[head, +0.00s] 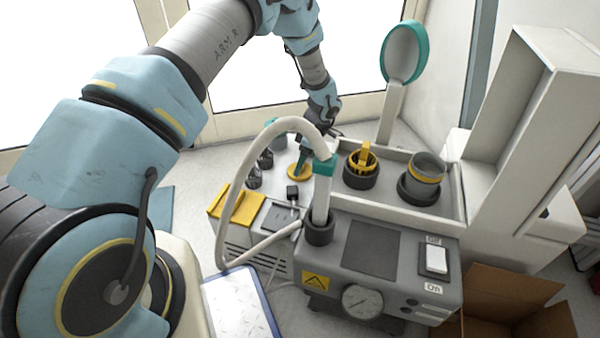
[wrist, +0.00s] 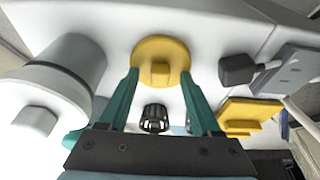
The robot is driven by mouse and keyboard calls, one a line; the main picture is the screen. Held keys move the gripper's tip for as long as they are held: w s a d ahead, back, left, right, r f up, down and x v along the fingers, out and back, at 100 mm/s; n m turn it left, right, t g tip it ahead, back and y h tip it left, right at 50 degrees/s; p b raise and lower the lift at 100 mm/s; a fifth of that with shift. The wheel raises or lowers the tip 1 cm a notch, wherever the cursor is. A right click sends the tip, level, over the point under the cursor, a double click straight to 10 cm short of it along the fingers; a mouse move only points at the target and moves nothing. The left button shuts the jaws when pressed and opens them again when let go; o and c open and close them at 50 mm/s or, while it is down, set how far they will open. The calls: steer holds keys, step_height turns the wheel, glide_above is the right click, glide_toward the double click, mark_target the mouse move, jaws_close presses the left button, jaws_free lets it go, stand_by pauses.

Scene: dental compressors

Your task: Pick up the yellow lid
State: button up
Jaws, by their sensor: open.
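The yellow lid (wrist: 160,52) is a round disc with a square knob, lying on a white surface. In the head view the lid (head: 298,175) is partly covered by my gripper. My gripper (head: 303,160) is above it, fingers pointing down. In the wrist view my gripper (wrist: 160,76) is open, with one teal finger on each side of the knob. The fingers hold nothing. I cannot tell whether the fingertips touch the lid.
A white hose (head: 236,190) arches in front of my gripper. A yellow insert (head: 362,160) sits in a dark holder to the right. A yellow flap (head: 237,207) is at left.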

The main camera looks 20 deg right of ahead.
steer(key=shift+f, duration=0.1)
jaws_close()
stand_by(0.5)
